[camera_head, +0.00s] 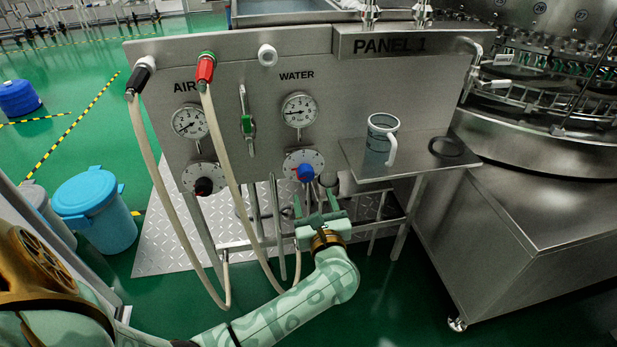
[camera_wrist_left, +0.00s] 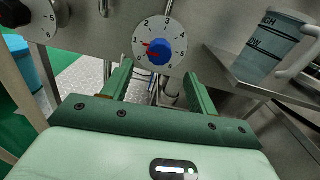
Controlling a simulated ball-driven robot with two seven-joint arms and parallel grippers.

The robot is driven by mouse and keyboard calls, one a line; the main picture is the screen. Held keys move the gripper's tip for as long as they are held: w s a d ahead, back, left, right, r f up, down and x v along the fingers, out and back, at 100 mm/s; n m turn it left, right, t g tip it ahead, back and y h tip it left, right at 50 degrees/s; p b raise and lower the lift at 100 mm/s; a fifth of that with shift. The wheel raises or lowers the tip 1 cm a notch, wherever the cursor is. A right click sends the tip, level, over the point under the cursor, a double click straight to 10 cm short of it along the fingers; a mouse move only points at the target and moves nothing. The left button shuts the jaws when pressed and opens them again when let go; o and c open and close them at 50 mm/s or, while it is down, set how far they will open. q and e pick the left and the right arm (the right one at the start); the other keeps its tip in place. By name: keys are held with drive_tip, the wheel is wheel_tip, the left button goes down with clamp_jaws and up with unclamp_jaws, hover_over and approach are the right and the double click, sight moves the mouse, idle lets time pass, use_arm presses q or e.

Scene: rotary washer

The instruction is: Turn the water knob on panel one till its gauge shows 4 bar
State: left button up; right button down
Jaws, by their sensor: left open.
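Panel one (camera_head: 350,90) is an upright metal board marked PANEL 1. Its water gauge (camera_head: 300,110) is a round white dial under the word WATER; its needle points left, but the value is too small to read surely. The blue water knob (camera_head: 305,172) sits below it on a round numbered plate. It also shows in the left wrist view (camera_wrist_left: 159,51), with a red mark at its left. My left gripper (camera_head: 319,203) is open and empty, just below and in front of the knob. In the left wrist view its fingers (camera_wrist_left: 158,85) stand either side below the knob, apart from it. My right gripper is not in view.
Hoses hang from black and red connectors (camera_head: 206,68). A green-handled valve (camera_head: 247,124) stands between the gauges. A shelf (camera_head: 445,172) at right bears a clear jug (camera_head: 379,140).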

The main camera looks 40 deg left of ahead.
sight(307, 177)
use_arm(q)
drive_tip(key=b+x, duration=0.1)
drive_tip(key=x, duration=0.3)
drive_tip(key=b+x, duration=0.1)
drive_tip(key=x, duration=0.4)
drive_tip(key=shift+d+f, duration=0.1)
drive_tip(key=shift+f, duration=0.1)
drive_tip(key=shift+w+a+r, duration=0.1)
drive_tip(key=shift+w+a, duration=0.2)
drive_tip(key=shift+a, duration=0.1)
drive_tip(key=shift+c, duration=0.3)
drive_tip(key=c, duration=0.9)
